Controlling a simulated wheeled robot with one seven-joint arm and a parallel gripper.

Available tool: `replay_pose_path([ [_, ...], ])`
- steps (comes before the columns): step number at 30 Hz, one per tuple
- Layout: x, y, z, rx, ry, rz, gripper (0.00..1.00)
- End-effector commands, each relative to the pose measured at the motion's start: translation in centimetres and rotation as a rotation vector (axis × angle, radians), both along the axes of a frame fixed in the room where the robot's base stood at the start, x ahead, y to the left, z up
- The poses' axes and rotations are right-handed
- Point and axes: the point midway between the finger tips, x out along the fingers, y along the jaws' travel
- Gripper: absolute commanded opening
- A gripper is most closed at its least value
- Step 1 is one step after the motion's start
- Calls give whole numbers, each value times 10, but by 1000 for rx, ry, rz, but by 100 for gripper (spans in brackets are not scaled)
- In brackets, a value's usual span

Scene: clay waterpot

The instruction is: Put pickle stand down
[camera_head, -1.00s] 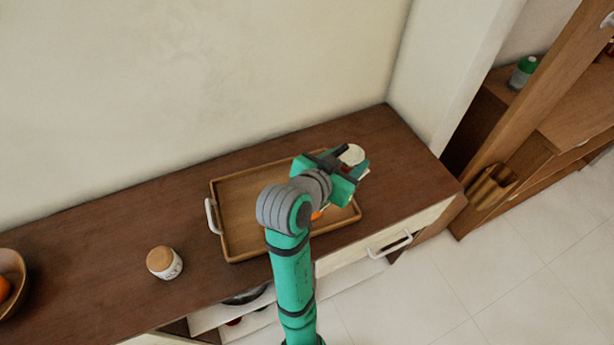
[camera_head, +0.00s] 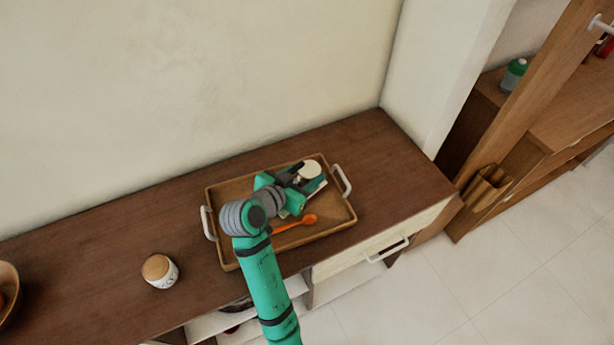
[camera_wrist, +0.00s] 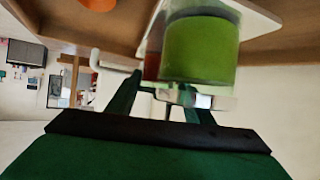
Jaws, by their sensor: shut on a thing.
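The pickle stand shows in the head view as a round cream top (camera_head: 310,169) over the right part of the wooden tray (camera_head: 233,262). In the wrist view, which looks upside down, it has a green jar-like body (camera_wrist: 200,48) and a flat white plate (camera_wrist: 258,22) close to the tray surface. I cannot tell whether the plate touches the tray. My gripper (camera_head: 304,184) is shut on the stand from its left side. My gripper's fingers also show in the wrist view (camera_wrist: 160,98), reaching to the stand's white part. My gripper hides part of the stand.
An orange spoon (camera_head: 296,223) lies in the tray in front of my gripper. The tray has white handles at both ends. A white jar with a wooden lid (camera_head: 160,270) stands left on the brown counter (camera_head: 385,165). A bowl (camera_head: 8,290) is at far left.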

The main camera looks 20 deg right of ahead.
Motion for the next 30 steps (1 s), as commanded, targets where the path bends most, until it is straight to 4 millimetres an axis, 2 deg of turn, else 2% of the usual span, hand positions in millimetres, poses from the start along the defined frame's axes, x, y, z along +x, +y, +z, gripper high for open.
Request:
replay_pose_path([
  [3, 0, 1, -11, -1, -2, 2, 6],
  [13, 0, 0, -13, -1, -3, 0, 6],
  [14, 0, -1, -14, 0, -1, 0, 49],
  [16, 0, -1, -14, 0, -2, -2, 66],
  [26, -2, -5, -12, -1, -3, -8, 66],
  [30, -6, 5, -7, -2, -3, -5, 66],
])
